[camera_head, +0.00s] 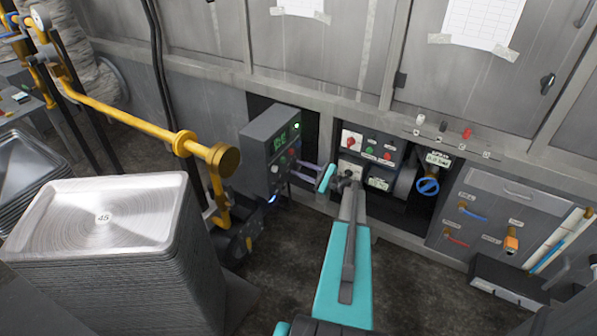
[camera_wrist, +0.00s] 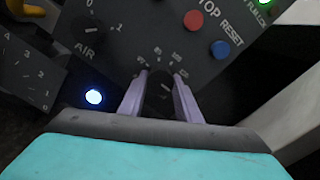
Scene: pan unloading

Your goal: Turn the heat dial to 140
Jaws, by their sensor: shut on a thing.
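The heat dial (camera_wrist: 160,88) is a dark round knob on the dark control box, with small scale numbers around its upper side. The numbers are too small to read surely, and I cannot tell the exact setting. My gripper (camera_wrist: 161,76) has its two pale purple fingers on either side of the knob, shut on it. In the head view, my gripper (camera_head: 294,169) reaches from the right to the face of the control box (camera_head: 258,135). The dial is not clear there. A green display (camera_head: 281,142) glows on the box, its digits too blurred to read.
In the wrist view, a red STOP button (camera_wrist: 193,19), a blue RESET button (camera_wrist: 220,48) and an AIR knob (camera_wrist: 88,30) sit above the dial. Stacked pans (camera_head: 100,215) stand left in the head view.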

